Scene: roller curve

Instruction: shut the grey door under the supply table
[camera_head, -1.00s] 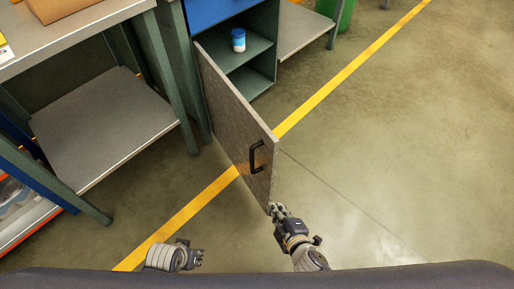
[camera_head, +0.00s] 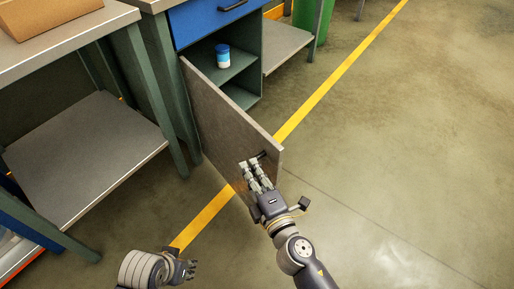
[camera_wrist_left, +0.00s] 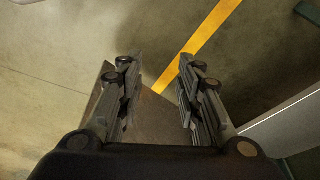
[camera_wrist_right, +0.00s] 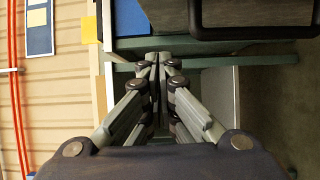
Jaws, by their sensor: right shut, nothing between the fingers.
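The grey door (camera_head: 215,110) stands wide open, swung out from the cabinet under the supply table. Its black handle (camera_head: 262,155) is near the free edge, partly hidden by my right gripper. My right gripper (camera_head: 248,164) is at the door's handle side, fingers together and empty; I cannot tell whether it touches the door. In the right wrist view its fingertips (camera_wrist_right: 160,62) meet. My left gripper (camera_head: 190,269) is low at the left, apart from the door. In the left wrist view its fingers (camera_wrist_left: 157,68) are spread and empty, with the door (camera_wrist_left: 155,122) beyond them.
The open cabinet holds a blue-and-white tub (camera_head: 223,60) on its shelf, under a blue drawer (camera_head: 205,22). A workbench with a lower shelf (camera_head: 85,150) stands at the left. A yellow floor line (camera_head: 330,90) runs past the door. The floor at right is clear.

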